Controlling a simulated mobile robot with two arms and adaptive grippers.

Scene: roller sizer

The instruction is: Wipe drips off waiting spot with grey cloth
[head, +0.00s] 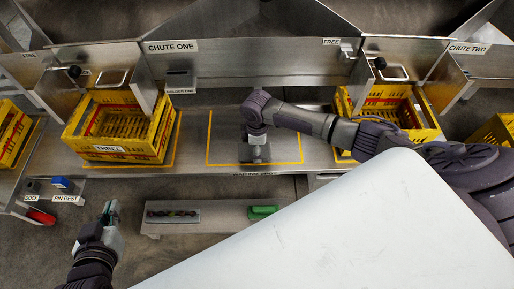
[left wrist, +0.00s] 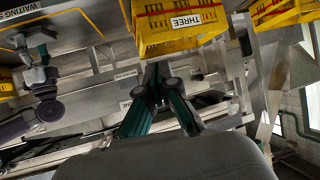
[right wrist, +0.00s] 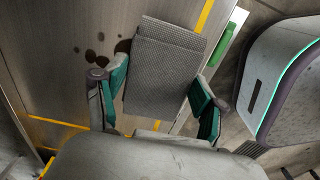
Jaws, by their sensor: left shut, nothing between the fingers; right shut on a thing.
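The grey cloth (right wrist: 165,62), a flat ribbed pad, lies between the fingers of my right gripper (right wrist: 158,98), which is shut on it. In the head view the cloth (head: 248,155) is low over the waiting spot, inside its yellow outline (head: 209,138). I cannot tell whether it touches the surface. Dark brown drips (right wrist: 101,61) show beside the cloth's left edge in the right wrist view; some may be hidden under it. My left gripper (head: 112,209) is shut and empty, in front of the bench, away from the spot; its fingertips meet in the left wrist view (left wrist: 158,72).
A yellow crate marked THREE (head: 108,149) stands left of the spot, another yellow crate (head: 415,118) to its right. A low shelf (head: 225,212) in front holds a dark tray (head: 172,216) and a green block (head: 262,211). Metal chute walls (head: 255,93) rise behind.

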